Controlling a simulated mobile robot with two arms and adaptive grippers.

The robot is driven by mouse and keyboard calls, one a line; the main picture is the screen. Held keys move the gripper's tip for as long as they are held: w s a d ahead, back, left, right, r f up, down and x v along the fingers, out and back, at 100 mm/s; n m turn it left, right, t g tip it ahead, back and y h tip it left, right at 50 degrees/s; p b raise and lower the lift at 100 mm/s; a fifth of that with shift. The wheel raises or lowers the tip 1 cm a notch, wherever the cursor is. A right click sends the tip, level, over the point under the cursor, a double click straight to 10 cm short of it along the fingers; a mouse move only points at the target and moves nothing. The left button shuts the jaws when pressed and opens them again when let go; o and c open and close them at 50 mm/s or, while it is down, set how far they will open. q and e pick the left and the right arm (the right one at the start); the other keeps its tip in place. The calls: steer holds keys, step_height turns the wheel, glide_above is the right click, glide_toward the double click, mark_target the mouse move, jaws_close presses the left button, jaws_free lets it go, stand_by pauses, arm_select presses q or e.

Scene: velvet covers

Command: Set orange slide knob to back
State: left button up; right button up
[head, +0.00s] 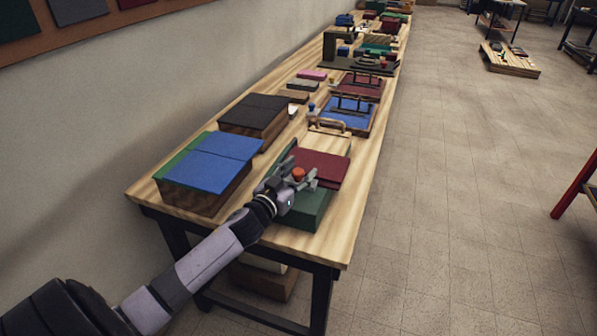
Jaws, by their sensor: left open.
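The orange knob (298,173) shows as a small orange-red piece between the fingers of my left gripper (302,178). It sits over the near part of a box with a dark red top panel (323,166) and a green front part (306,211). My left gripper is open, with its fingers on either side of the knob. I cannot tell whether they touch it. The slide track under the knob is hidden by the gripper. My right gripper is not in view.
A blue-topped box (212,158) and a dark-topped box (256,113) stand to the left on the long wooden table (330,247). Several more boxes and fixtures fill the table farther back.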

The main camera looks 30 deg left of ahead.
arm_select(q)
steer(key=shift+c, duration=0.6)
jaws_close()
